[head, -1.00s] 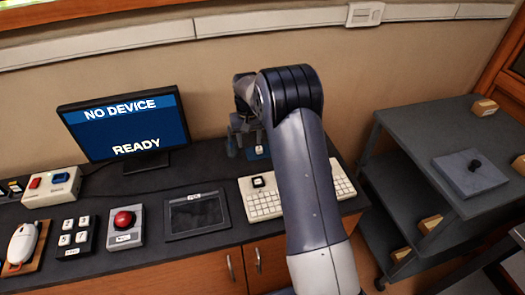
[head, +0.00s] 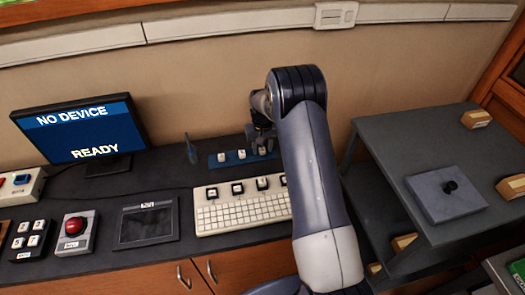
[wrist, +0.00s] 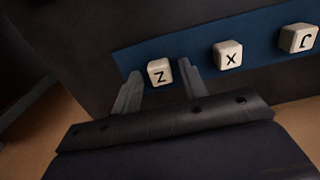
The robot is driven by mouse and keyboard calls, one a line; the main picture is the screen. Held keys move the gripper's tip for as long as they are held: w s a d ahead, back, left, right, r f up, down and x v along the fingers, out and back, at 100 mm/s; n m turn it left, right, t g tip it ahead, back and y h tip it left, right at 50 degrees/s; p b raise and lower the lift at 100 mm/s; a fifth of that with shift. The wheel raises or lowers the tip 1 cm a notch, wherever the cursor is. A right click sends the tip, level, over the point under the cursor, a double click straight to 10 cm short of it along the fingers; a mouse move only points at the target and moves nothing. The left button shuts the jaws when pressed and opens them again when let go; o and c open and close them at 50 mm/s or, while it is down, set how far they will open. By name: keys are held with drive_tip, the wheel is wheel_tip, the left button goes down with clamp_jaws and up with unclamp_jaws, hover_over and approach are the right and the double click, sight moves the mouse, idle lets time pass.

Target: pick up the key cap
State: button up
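Three white key caps stand on a blue mat (head: 232,161) behind the keyboard. In the wrist view they read Z (wrist: 160,72), X (wrist: 228,55) and a hook-shaped letter like J (wrist: 298,38). My gripper (wrist: 160,85) is open, with one finger on each side of the Z cap. Gaps show between the fingers and the cap, so it is not gripped. In the head view my gripper (head: 262,143) is over the right end of the mat, by the rightmost cap (head: 262,151). My arm partly hides that area.
A white keyboard (head: 240,210) with several raised keys on black bases lies in front of the mat. A monitor (head: 80,130), a dark tablet (head: 147,224) and a red button box (head: 75,232) are at left. A grey shelf cart (head: 400,140) stands at right.

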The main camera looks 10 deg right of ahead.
clamp_jaws()
drive_tip(key=shift+r, duration=0.15)
